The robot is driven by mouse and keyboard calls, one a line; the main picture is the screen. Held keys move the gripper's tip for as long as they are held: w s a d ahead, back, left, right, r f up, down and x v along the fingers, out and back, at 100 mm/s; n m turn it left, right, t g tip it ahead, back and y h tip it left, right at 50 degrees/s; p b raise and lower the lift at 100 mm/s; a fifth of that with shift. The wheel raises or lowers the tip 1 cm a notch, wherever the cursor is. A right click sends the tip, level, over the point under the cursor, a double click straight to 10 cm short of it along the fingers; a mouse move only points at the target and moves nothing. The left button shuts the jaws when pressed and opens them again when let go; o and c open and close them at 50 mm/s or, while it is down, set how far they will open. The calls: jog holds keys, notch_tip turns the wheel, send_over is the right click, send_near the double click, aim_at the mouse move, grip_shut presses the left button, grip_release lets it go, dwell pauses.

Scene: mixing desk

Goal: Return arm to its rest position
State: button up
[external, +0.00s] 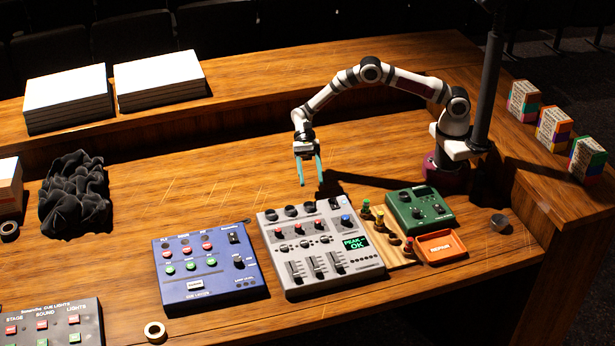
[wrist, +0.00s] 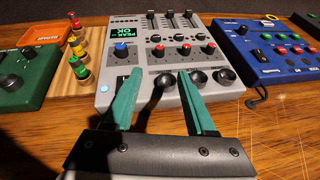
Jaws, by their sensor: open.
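My gripper (external: 309,170) has two teal fingers. It hangs above the desk behind the grey mixer (external: 345,272), pointing down, with the fingers apart and nothing between them. My white and black arm arches from its base at the back right of the desk. In the wrist view my gripper (wrist: 166,92) is open in front of the grey mixer (wrist: 215,85), which shows dark knobs, red knobs and a green display reading "PEAK OK". The gap between the fingers looks empty.
A blue panel (external: 197,292) lies left of the mixer. A wooden strip with coloured pegs (external: 379,219), a green box (external: 421,199) and an orange tray (external: 429,257) lie right. A dark pole (external: 488,80) stands by my base. Bare wood surrounds the gripper.

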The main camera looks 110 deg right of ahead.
jog(key=shift+v, duration=1.05)
jog(key=s+a+r+n+g+h, duration=0.2)
jog(key=s+a+r+n, duration=0.1)
jog(key=s+r, duration=0.35)
jog(key=s+a+r+n+g+h, duration=0.1)
jog(key=s+a+r+n+h, duration=0.25)
jog(key=s+r, duration=0.3)
jog(key=s+d+n+h, duration=0.2)
jog(key=s+n+h, duration=0.4)
jog(key=s, duration=1.7)
jog(key=shift+s+d+f+n, duration=0.25)
jog(key=shift+d+f+n, duration=0.1)
jog(key=shift+n, duration=0.9)
